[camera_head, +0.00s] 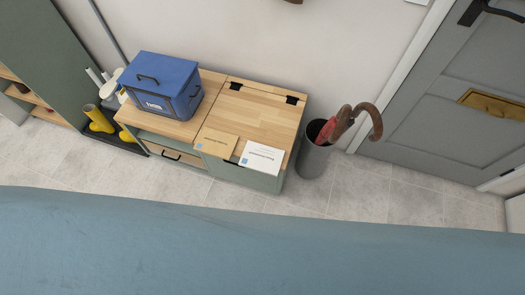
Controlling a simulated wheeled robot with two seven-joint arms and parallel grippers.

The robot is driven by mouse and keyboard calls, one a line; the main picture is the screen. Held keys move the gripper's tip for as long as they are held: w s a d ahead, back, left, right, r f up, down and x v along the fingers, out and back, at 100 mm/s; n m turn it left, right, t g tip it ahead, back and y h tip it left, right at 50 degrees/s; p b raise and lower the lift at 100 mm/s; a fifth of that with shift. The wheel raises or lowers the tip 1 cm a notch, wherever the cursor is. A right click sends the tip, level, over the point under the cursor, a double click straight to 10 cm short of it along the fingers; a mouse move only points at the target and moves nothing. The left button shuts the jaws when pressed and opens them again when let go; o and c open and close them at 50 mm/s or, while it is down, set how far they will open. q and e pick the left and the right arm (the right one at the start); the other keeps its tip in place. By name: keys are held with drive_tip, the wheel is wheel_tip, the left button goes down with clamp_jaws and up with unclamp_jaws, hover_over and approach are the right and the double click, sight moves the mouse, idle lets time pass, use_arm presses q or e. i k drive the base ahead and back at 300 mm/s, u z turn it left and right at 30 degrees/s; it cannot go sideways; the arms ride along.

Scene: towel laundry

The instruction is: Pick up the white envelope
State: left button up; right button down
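The white envelope (262,157) lies flat on the right part of the wooden cabinet top, at its front edge. It has dark print and a small blue mark at its lower left corner. A tan envelope (216,143) lies to its left, also near the front edge. Neither of my grippers shows in the head view.
The wooden cabinet (258,115) stands against the wall with a blue lidded box (160,84) on its left part. A dark bin (313,158) with umbrellas (345,123) stands to its right. A grey door (450,95) is at far right. A large blue surface (260,245) fills the foreground.

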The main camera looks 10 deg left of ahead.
sight(259, 158)
drive_tip(key=u, duration=1.65)
drive_tip(key=i, duration=0.55)
drive_tip(key=z, duration=2.05)
